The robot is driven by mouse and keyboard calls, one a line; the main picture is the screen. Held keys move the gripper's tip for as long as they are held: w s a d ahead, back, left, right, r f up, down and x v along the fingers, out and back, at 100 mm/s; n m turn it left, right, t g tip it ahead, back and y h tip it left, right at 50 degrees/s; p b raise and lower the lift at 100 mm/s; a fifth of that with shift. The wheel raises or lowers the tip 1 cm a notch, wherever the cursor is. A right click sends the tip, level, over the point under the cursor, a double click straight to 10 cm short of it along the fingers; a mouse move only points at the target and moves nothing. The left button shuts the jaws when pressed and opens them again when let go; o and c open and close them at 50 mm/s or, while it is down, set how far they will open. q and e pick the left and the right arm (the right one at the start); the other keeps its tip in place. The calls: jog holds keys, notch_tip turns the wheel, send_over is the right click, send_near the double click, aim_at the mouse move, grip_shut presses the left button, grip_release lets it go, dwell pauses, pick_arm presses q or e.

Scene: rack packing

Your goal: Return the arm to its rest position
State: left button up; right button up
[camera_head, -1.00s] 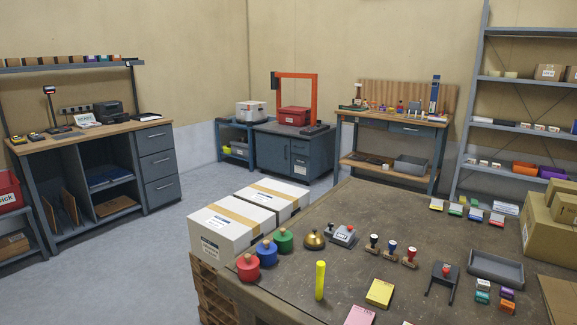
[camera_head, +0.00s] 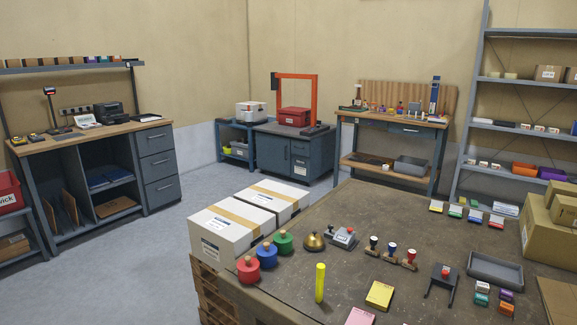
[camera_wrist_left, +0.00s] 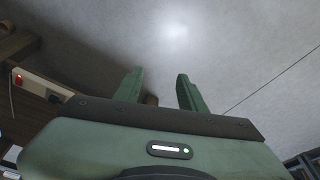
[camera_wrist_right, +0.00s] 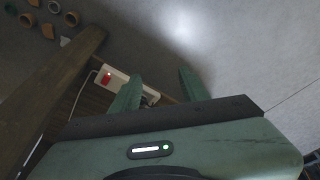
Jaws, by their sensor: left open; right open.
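My left gripper (camera_wrist_left: 158,88) shows in the left wrist view with its two green fingers apart and nothing between them. Below it is grey floor (camera_wrist_left: 215,50). My right gripper (camera_wrist_right: 160,90) shows in the right wrist view, also open and empty, with grey floor and a power strip (camera_wrist_right: 112,78) behind its fingers. Neither arm shows in the head view.
A brown table (camera_head: 352,225) fills the front right, holding red, blue and green knobbed weights, a yellow cylinder (camera_head: 320,283), stamps and a grey tray (camera_head: 495,270). Two white boxes (camera_head: 222,230) stand on a pallet beside it. Floor at the left is clear.

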pick_arm(q)
jog(key=s+a+f+g+p, duration=0.1)
jog(key=s+f, duration=0.3)
jog(key=f, duration=0.4)
jog(key=s+f, duration=0.4)
jog(key=f, duration=0.5)
pick_arm(e)
jog(key=s+d+f+g, duration=0.1)
jog(key=s+f, duration=0.3)
jog(key=f, duration=0.4)
jog(key=s+f, duration=0.4)
jog(key=f, duration=0.5)
pick_arm(q)
jog(key=s+a+f, duration=0.2)
jog(key=s+f, duration=0.5)
jog(key=s, duration=0.4)
jog(key=shift+s+a+g+p, duration=0.2)
jog(key=shift+s+g+p, duration=0.05)
jog(key=shift+g+p, duration=0.15)
pick_arm(e)
jog(key=s+d+f, duration=0.2)
jog(key=s+f, duration=0.5)
jog(key=s, duration=0.4)
jog(key=shift+s+d+g, duration=0.15)
jog(key=shift+s+g, duration=0.2)
jog(key=shift+g, duration=0.05)
